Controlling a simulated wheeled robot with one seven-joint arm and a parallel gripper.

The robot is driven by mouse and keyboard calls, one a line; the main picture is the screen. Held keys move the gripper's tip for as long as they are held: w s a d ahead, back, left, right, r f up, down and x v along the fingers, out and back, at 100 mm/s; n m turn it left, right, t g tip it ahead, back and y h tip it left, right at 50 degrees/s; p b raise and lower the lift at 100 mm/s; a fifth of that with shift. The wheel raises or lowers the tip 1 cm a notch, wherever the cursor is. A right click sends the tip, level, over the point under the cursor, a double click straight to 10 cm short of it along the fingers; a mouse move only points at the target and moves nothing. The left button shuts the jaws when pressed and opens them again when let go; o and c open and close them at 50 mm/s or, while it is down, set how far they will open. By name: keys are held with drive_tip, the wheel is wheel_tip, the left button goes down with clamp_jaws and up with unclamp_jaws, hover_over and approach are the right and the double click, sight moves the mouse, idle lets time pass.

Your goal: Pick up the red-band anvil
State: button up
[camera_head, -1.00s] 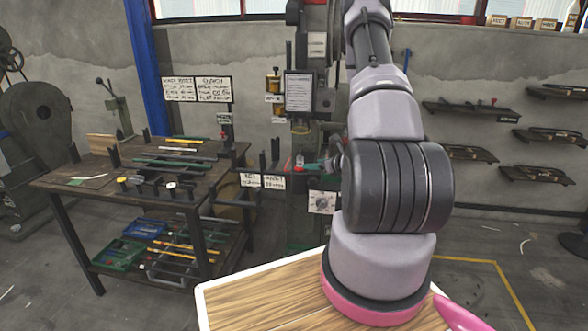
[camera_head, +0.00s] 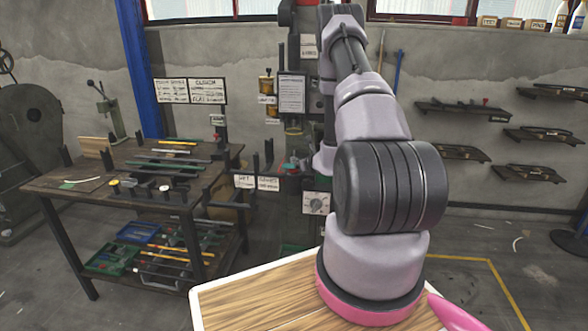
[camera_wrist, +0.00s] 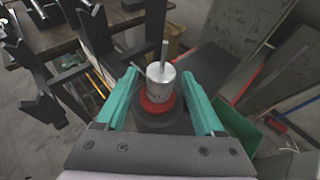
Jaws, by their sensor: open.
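The red-band anvil (camera_wrist: 160,82) is a silver cylinder with a thin pin on top and a red band (camera_wrist: 158,104) low down. In the wrist view it stands on a dark round base (camera_wrist: 161,122). My gripper (camera_wrist: 159,75) is open, with one teal finger on each side of the anvil. Gaps show between the fingers and the anvil, and I see no contact. In the head view my arm hides most of the gripper and I cannot make out the anvil clearly.
Dark forked brackets (camera_wrist: 42,62) stand left of the gripper in the wrist view; a green bin (camera_wrist: 232,130) is at the lower right. In the head view a workbench (camera_head: 60,180) with tools stands left of the press. Wall racks (camera_head: 460,110) hang at the right.

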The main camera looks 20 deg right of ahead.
clamp_jaws()
drive_tip(key=shift+r, duration=0.1)
